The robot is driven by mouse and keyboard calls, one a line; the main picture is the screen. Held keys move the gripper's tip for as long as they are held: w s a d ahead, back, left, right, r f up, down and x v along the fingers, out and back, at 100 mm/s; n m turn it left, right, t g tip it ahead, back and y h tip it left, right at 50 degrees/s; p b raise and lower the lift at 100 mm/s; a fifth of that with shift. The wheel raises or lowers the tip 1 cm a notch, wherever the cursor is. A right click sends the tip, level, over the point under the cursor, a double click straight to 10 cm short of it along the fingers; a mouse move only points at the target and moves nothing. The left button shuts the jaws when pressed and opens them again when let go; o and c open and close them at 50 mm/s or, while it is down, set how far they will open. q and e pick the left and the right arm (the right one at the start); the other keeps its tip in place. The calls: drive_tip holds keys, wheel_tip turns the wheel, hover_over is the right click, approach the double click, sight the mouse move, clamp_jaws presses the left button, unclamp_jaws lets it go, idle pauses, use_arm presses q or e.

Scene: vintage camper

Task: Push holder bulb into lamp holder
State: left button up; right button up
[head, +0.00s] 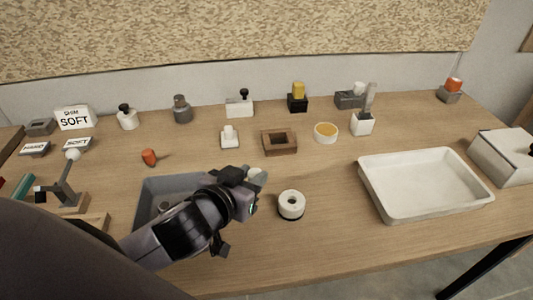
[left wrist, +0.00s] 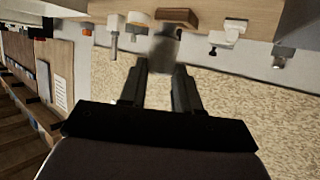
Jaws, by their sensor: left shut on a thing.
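My left gripper (head: 247,190) is over the middle of the workbench, shut on a pale, rounded bulb (head: 257,174). Only part of the bulb shows past the gripper in the head view. In the left wrist view the bulb (left wrist: 163,50) is a blurred grey shape between the two fingertips. The lamp holder appears to be the round white piece (head: 291,203) with a central hole and a dark base. It stands upright on the bench, just right of my left gripper and apart from it. My right gripper is not in view.
A grey tray (head: 150,190) lies partly under my left arm. A white tray (head: 368,190) stands to the right, with bare bench between it and the holder. Behind are a wooden frame (head: 279,152), a yellow-topped round dish (head: 326,140) and several small fixtures along the wall.

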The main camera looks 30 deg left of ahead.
use_arm(q)
drive_tip(key=shift+a, duration=0.15)
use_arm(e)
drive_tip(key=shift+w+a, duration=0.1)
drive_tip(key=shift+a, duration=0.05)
